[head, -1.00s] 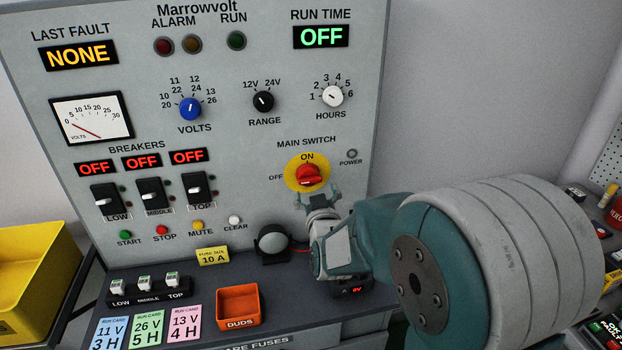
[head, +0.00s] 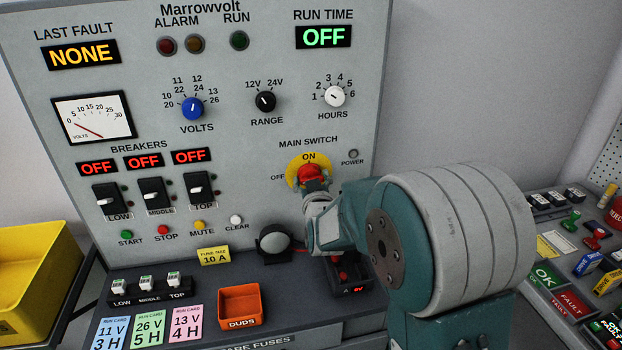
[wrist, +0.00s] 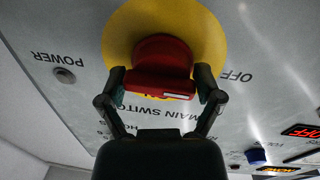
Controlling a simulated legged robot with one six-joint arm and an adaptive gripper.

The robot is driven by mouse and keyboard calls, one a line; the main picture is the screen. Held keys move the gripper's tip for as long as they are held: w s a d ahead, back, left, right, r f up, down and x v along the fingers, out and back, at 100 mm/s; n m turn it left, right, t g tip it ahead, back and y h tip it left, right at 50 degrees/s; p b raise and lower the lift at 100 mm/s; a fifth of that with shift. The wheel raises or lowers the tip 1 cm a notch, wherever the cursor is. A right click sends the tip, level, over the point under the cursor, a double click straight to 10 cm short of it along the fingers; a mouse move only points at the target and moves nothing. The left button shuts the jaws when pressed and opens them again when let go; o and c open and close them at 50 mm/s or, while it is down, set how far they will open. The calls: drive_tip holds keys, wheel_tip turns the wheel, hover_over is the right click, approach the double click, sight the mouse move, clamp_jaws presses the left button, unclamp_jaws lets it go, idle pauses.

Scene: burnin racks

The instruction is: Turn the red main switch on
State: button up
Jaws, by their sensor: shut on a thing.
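The red main switch (head: 311,174) sits on a round yellow plate (head: 294,164) on the grey panel, with ON printed above it and OFF at its left. In the wrist view the red knob (wrist: 158,66) fills the space between the two fingers of my gripper (wrist: 160,82). The fingers are shut on the knob from both sides. A white mark shows near one end of the knob's face. In the head view my gripper (head: 317,187) covers the lower part of the switch, so the knob's pointing is hard to tell there.
The small POWER lamp (head: 353,154) right of the switch looks unlit. The RUN TIME display (head: 324,36) reads OFF. Below stand a round grey lamp-like part (head: 274,241) and an orange DUDS bin (head: 239,306). Breakers (head: 152,192) are at the left.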

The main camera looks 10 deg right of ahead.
drive_tip(key=shift+a+m, duration=0.1)
drive_tip(key=shift+m, duration=0.2)
drive_tip(key=m, duration=0.4)
drive_tip(key=shift+r, duration=0.1)
drive_tip(key=m, duration=0.4)
drive_tip(key=shift+g+y, duration=0.3)
drive_tip(key=m, duration=0.4)
drive_tip(key=shift+r+y, duration=0.1)
drive_tip(key=shift+y, duration=0.2)
drive_tip(key=shift+m, duration=2.1)
drive_tip(key=o, duration=0.9)
drive_tip(key=shift+w, duration=0.1)
drive_tip(key=shift+d, duration=0.2)
